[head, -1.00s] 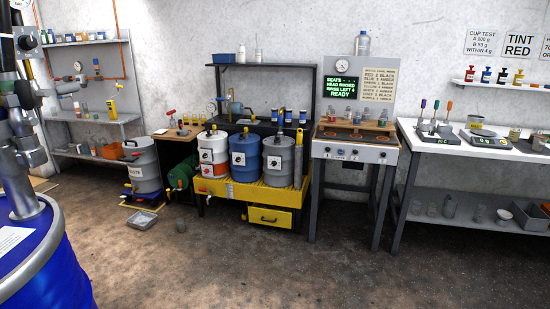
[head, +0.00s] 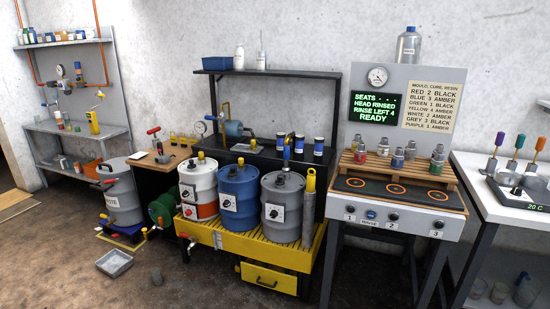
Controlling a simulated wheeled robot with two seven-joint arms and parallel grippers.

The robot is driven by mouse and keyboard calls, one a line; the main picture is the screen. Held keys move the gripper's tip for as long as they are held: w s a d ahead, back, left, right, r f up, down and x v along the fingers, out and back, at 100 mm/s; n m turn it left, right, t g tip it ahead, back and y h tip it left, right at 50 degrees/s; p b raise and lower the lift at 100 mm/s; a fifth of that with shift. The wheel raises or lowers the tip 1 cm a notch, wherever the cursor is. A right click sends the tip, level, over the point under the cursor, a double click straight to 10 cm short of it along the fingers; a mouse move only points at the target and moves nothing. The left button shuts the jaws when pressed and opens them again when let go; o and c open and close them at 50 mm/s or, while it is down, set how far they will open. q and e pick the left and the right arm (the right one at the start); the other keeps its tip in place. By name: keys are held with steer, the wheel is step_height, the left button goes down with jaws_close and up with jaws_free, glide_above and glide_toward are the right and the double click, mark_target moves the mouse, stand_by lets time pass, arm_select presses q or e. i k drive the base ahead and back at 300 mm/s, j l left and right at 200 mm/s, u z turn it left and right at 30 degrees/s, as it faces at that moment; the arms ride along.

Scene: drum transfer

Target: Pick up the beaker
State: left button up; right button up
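Several clear glass vessels that look like beakers stand on the lower shelf of the white bench at the lower right; one (head: 525,292) is near the right edge and another (head: 499,292) is left of it. I cannot tell which one is the task's beaker. Neither of my grippers shows in the head view.
White, blue and grey drums (head: 238,190) stand on a yellow pallet (head: 240,238). Right of them is a three-seat station (head: 390,215) with small cans on a wooden rack. The white bench (head: 505,225) is cut by the right edge. A grey tray (head: 114,263) lies on the floor.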

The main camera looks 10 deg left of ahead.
mark_target(156, 277)
steer(key=i+j, duration=0.15)
steer(key=i, duration=0.3)
steer(key=i+j, duration=0.2)
steer(key=i, duration=0.25)
steer(key=i+j+u, duration=0.1)
steer(key=i, duration=0.35)
